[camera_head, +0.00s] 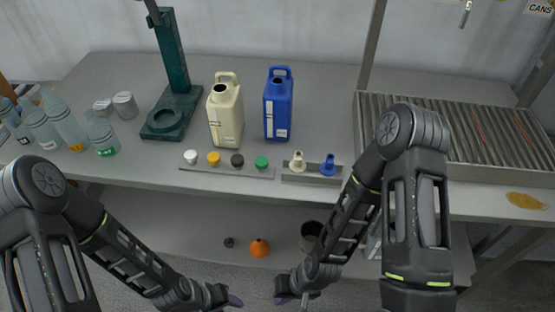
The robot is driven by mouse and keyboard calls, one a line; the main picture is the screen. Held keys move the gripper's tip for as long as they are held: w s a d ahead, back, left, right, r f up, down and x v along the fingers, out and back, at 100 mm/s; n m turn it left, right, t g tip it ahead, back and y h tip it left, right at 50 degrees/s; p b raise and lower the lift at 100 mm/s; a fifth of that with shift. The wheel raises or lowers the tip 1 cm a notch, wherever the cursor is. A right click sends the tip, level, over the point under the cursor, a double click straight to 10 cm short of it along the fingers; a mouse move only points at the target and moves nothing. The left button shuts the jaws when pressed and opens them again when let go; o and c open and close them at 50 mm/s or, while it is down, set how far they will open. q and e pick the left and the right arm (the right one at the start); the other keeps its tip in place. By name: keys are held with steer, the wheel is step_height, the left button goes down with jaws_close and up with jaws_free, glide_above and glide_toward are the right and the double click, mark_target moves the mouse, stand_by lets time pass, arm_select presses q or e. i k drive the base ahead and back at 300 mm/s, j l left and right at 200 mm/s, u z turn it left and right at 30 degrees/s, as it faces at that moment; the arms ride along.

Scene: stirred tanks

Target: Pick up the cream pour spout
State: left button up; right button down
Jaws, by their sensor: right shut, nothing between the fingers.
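The cream pour spout (297,161) stands upright on a small grey rack (312,178) near the bench's front edge, just left of the blue pour spout (328,166). My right gripper (288,299) is low in front of the bench, below and well apart from the cream spout, shut and empty. My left gripper (232,300) is at the bottom of the view, also below the bench edge. Its fingers are small and dark, and I cannot tell whether they are open.
A cream jug (225,116) and a blue jug (278,108) stand behind the spouts. A strip with several caps (237,160) lies left. A green stand (175,97) and bottles (65,125) are farther left. A slatted tray (460,130) fills the right. A lower shelf (190,212) lies beneath.

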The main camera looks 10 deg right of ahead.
mark_target(297, 165)
steer(key=k+j, duration=0.25)
steer(key=k, duration=0.15)
steer(key=z, duration=1.85)
